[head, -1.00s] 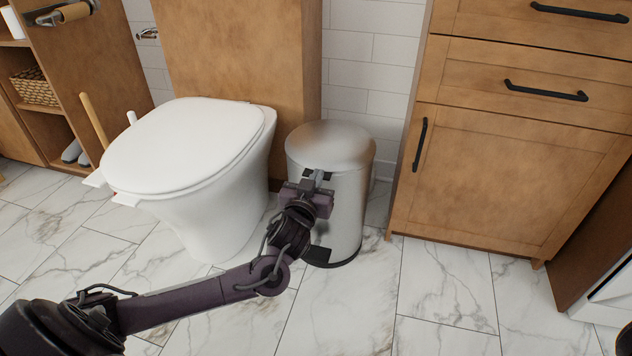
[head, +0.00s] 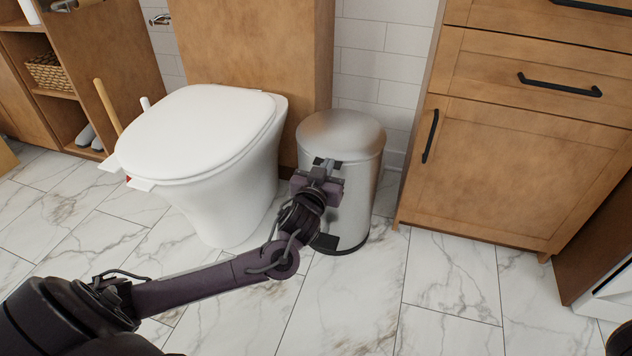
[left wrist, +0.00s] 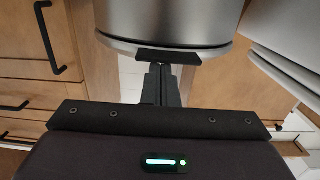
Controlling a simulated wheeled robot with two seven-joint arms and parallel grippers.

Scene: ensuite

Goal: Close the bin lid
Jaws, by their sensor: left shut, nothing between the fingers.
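The bin (head: 362,205) is a silver metal cylinder with a black base and pedal, standing on the floor between the toilet and the wooden cabinet. Its round lid (head: 341,130) lies flat and level on top, with no gap visible at the rim. My left gripper (head: 325,163) is shut and empty at the front of the bin, just below the lid's front edge. My right gripper is not in view.
The white toilet (head: 200,130) stands close on the bin's left, with its lid down. The wooden cabinet (head: 500,150) with black handles stands close on the right. A white tiled wall (head: 375,70) is behind. The marble floor (head: 450,280) in front is clear.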

